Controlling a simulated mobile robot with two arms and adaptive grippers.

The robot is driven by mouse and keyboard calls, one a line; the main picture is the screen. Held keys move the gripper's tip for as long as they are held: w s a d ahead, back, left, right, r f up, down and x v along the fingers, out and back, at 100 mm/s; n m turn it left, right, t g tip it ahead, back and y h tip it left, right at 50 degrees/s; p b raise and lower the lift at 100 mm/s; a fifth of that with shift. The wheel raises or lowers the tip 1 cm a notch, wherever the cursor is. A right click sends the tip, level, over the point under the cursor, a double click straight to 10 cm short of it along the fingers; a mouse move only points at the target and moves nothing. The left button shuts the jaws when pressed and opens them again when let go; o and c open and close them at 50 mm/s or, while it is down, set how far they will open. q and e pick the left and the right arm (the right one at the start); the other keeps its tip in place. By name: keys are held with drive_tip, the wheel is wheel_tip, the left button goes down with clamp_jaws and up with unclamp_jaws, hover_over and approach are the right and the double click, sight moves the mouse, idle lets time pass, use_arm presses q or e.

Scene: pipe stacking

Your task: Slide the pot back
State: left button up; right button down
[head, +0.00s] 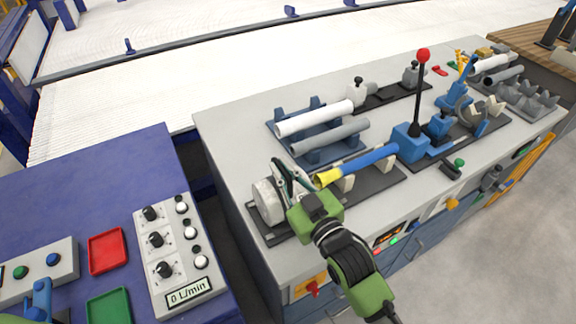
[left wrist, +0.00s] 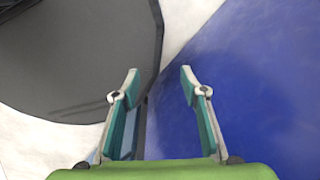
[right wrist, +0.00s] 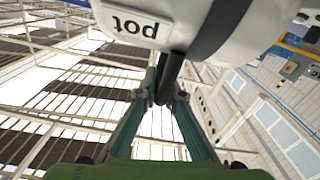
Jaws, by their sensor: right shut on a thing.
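The pot (head: 267,201) is a pale, round-ended body on a dark rail at the near left end of the workbench in the head view. In the right wrist view the pot (right wrist: 230,28) fills the top, with a "pot" label upside down and a dark band. My right gripper (head: 290,180) is beside the pot. Its teal fingers are shut on the pot's dark handle (right wrist: 169,70). My left gripper (left wrist: 160,76) is open and empty in the left wrist view, above a dark round surface and a blue surface.
A blue pipe with a yellow end (head: 360,164) lies on pale supports right of the pot. A blue rack (head: 316,102) holds a white and a grey pipe behind it. A red-knobbed lever (head: 420,95) stands farther right. A blue table (head: 85,200) with controls is at left.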

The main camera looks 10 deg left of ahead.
drive_tip(key=c, duration=2.2)
unclamp_jaws()
drive_tip(key=shift+s+a+f, duration=0.1)
drive_tip(key=shift+s+a, duration=0.1)
drive_tip(key=shift+a, duration=0.05)
drive_tip(key=shift+c, duration=0.2)
drive_tip(key=shift+o, duration=0.5)
drive_tip(key=shift+a, duration=0.1)
drive_tip(key=shift+s+d, duration=0.1)
drive_tip(key=shift+d, duration=0.2)
drive_tip(key=v, duration=1.1)
drive_tip(key=shift+s, duration=0.3)
